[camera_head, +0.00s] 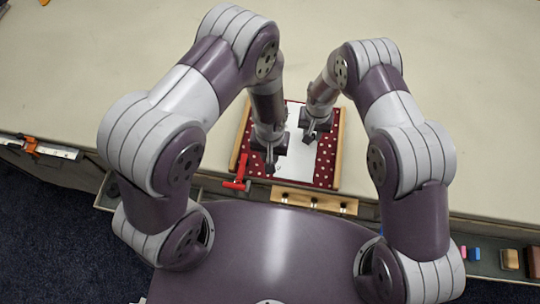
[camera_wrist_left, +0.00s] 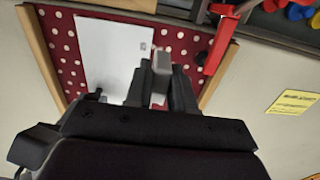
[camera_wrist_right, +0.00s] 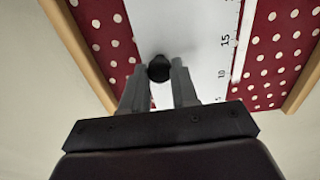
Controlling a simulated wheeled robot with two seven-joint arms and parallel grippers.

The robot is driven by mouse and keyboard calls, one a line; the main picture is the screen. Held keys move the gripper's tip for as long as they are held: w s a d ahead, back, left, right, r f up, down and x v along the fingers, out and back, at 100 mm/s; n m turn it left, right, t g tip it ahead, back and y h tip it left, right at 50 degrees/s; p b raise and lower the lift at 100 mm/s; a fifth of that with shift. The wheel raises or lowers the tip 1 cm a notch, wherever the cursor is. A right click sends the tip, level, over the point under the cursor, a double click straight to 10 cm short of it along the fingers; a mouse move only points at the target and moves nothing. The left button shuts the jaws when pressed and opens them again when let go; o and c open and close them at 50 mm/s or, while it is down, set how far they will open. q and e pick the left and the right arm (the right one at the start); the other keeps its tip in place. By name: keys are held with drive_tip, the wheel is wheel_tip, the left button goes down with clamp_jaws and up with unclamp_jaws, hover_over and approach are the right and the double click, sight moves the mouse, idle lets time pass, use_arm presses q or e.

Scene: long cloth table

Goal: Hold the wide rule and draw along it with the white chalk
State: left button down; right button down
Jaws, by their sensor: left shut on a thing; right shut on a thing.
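The wide rule (camera_head: 296,160) is a broad white plate lying on a red cloth with white dots (camera_head: 325,160). My right gripper (camera_head: 312,130) is shut on a black knob (camera_wrist_right: 158,68) on the rule; scale marks and numbers show on the rule (camera_wrist_right: 205,40) in the right wrist view. A thin white strip runs beside its scale edge; I cannot tell whether it is a drawn line. My left gripper (camera_head: 270,155) is shut on a pale piece, apparently the white chalk (camera_wrist_left: 161,68), near the rule's edge. Its tip is hidden, so contact with the cloth cannot be told.
Wooden rails (camera_head: 338,150) flank the cloth. A red clamp (camera_head: 236,184) sits at the near left corner. A wooden strip with dark pegs (camera_head: 312,199) lies in front. Small blocks (camera_head: 470,253) stand in a tray at right. The table (camera_head: 460,100) is clear beyond.

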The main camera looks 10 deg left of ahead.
idle(0.3)
drive_tip(key=c, duration=0.8)
unclamp_jaws()
drive_tip(key=shift+r, duration=0.1)
